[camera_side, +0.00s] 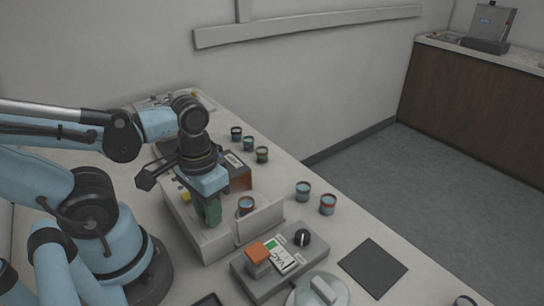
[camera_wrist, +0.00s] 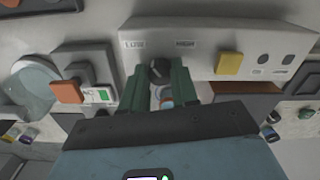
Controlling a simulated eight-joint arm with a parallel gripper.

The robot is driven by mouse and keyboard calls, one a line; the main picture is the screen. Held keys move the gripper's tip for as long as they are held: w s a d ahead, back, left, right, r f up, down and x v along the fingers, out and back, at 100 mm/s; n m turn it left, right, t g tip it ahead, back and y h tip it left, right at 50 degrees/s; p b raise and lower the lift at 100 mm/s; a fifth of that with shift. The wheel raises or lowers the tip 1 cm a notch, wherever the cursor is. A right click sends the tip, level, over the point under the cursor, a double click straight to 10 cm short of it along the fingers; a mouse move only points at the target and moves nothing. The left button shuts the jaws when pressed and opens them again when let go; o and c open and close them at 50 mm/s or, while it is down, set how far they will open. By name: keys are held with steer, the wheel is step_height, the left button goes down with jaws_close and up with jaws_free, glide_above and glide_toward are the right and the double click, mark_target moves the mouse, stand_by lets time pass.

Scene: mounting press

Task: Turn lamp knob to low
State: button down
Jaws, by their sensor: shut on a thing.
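The lamp knob (camera_wrist: 160,72) is a dark round knob on the pale front panel (camera_wrist: 205,36) of a unit, between a left label (camera_wrist: 133,44) that seems to read LOW and a right label (camera_wrist: 185,44) reading HIGH. My gripper (camera_wrist: 159,80) has its green fingers on both sides of the knob and is shut on it. In the side view my gripper (camera_side: 210,213) points down at the white unit (camera_side: 212,240), and its fingers hide the knob. Which way the knob points is hard to tell.
A yellow button (camera_wrist: 229,63) sits right of the knob on the panel. A grey VAC box with an orange lever (camera_side: 258,253) and another black knob (camera_side: 302,237) stands in front.

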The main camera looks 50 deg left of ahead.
steer(key=shift+n, duration=0.4)
steer(key=c, duration=0.8)
jaws_free()
steer(key=shift+c, duration=0.2)
steer(key=shift+r, duration=0.1)
step_height(320, 180, up, 12)
steer(key=w+a+f+m+t, duration=0.1)
steer(key=w+f+t, duration=0.4)
steer(key=w, duration=0.6)
steer(key=shift+w+f+m+t, duration=0.15)
steer(key=shift+w+m+t, duration=0.25)
steer(key=shift+m+t, duration=0.6)
